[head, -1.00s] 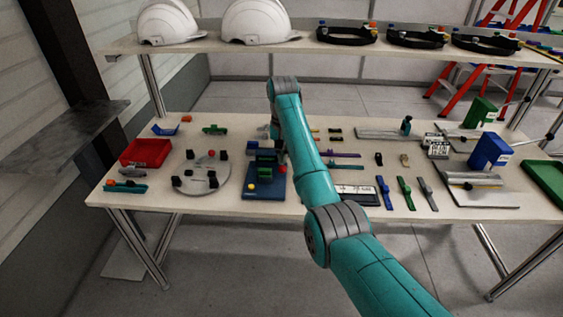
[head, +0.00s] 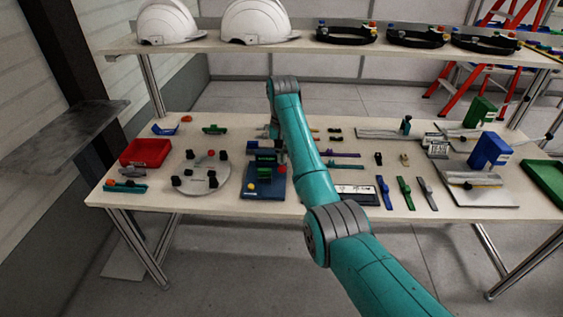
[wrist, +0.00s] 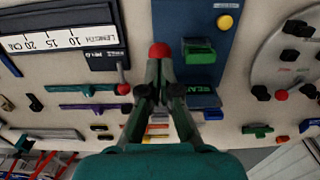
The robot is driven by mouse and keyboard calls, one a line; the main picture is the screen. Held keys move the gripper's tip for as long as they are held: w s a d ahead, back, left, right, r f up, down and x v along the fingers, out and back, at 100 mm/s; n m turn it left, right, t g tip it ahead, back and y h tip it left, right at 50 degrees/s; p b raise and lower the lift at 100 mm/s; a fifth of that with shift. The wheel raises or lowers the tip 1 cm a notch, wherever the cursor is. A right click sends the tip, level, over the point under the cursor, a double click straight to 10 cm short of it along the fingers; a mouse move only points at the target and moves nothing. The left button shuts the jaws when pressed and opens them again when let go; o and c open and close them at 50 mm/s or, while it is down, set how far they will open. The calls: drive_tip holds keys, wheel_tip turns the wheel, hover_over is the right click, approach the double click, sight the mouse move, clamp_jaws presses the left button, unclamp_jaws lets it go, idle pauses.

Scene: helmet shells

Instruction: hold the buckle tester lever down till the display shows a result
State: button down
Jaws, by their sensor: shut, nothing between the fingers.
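The buckle tester (head: 273,191) is a dark blue plate with a green buckle block (wrist: 199,51) and a yellow button (wrist: 225,22). Its lever's red ball knob (wrist: 159,50) shows at the tips of my gripper (wrist: 159,62). My gripper is shut and empty, with its fingertips at the knob; I cannot tell whether they touch or how far down the lever is. The small display (wrist: 203,97) shows letters starting "REA", the rest hard to read beside my finger. In the head view my arm hides part of the tester's right side.
Left of the tester in the head view are a round grey fixture (head: 202,187) with black blocks and a red bin (head: 146,152). A length gauge (head: 357,195) and coloured straps lie to the right. A shelf with white helmets (head: 255,22) runs behind, above the table.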

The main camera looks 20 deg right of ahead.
sight(282, 168)
drive_tip(key=shift+f, duration=4.3)
drive_tip(key=shift+r, duration=5.6)
